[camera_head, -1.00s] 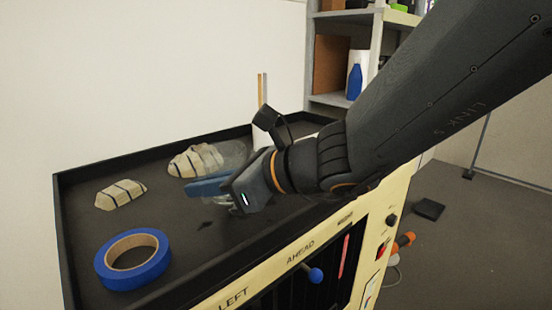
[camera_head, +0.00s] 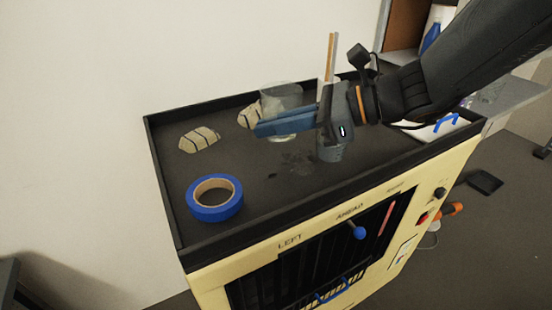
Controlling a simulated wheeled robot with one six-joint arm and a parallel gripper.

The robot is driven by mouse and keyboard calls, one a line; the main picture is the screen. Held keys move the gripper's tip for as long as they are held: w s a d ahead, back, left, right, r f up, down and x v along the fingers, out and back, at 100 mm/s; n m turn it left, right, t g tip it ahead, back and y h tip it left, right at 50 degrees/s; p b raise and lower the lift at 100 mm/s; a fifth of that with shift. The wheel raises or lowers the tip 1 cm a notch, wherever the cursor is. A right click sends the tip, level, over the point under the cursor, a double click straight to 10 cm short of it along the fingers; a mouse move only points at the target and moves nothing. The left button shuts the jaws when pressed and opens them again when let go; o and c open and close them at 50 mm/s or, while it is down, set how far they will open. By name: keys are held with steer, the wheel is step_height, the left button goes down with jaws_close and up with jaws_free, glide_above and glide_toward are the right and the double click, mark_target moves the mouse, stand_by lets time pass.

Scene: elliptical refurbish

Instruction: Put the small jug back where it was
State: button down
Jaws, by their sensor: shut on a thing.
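The small jug is a clear, see-through vessel (camera_head: 282,97) above the back middle of the black tray top (camera_head: 225,165). My gripper (camera_head: 262,128) reaches in from the right, its blue fingers pointing left across the jug's lower half. It is shut on the jug, which looks roughly upright. The fingers hide part of the jug's wall. I cannot tell whether its base touches the tray.
Two striped pale lumps (camera_head: 199,139) lie at the back left. A blue tape roll (camera_head: 214,198) lies at the front left. A white holder with sticks (camera_head: 332,60) stands behind my gripper, a grey cylinder (camera_head: 331,152) below it. A raised black rim edges the tray.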

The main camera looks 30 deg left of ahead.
steer(key=shift+f+p, duration=0.7)
steer(key=shift+f, duration=3.5)
steer(key=shift+f, duration=0.2)
steer(key=c, duration=1.9)
jaws_free()
steer(key=shift+r, duration=0.2)
steer(key=b+v, duration=0.2)
steer(key=v, duration=1)
steer(key=shift+s, duration=0.1)
